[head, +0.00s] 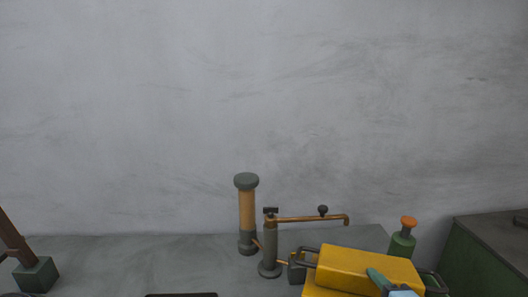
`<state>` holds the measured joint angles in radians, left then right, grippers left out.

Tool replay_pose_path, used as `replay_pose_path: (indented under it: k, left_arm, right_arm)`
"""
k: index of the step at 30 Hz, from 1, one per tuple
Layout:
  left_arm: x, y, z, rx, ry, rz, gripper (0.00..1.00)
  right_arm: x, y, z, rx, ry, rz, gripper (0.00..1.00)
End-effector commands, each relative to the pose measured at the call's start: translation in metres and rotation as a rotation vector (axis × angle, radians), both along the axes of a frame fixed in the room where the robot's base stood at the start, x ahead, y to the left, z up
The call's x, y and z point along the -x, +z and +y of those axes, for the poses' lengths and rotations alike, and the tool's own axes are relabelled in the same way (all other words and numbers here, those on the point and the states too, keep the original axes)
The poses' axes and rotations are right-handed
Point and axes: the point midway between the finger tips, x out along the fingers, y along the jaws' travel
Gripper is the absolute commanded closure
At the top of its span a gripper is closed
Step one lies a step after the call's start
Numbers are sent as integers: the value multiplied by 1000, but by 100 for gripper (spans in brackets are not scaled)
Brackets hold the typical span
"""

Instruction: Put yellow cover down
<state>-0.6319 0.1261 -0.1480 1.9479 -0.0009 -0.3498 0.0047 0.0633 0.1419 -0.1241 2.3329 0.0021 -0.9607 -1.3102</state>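The yellow cover (365,268) is a blocky yellow piece at the bottom right, cut off by the lower edge of the head view. A dark loop handle (307,256) shows at its left side and another dark loop (437,284) at its right. A teal and pale blue part overlaps the cover's front at the bottom edge. It looks like the tip of my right gripper (388,283), but too little shows to tell whether it is open, shut or touching the cover. My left gripper is not in view.
Left of the cover stand a tan post with a grey cap (247,213) and a grey cylinder with a copper arm (270,250). A green bottle-like part with an orange top (403,241) stands behind right. A green cabinet (480,260) is far right. A grey wall closes the back.

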Motion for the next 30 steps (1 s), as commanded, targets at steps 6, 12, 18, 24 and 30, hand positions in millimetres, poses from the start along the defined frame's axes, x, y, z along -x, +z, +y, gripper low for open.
replay_pose_path:
  k: [6,12,18,24,30]
  left_arm:
    - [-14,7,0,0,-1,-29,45]
    - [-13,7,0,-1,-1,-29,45]
    - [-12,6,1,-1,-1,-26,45]
    - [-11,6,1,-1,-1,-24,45]
    - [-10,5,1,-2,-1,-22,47]
  right_arm:
    - [-11,2,6,1,-78,-7,100]
    - [-14,1,7,3,-97,-6,100]
    - [-3,5,6,5,-97,-6,100]
    - [27,16,6,6,-96,-5,100]
    - [38,21,6,4,-97,-6,100]
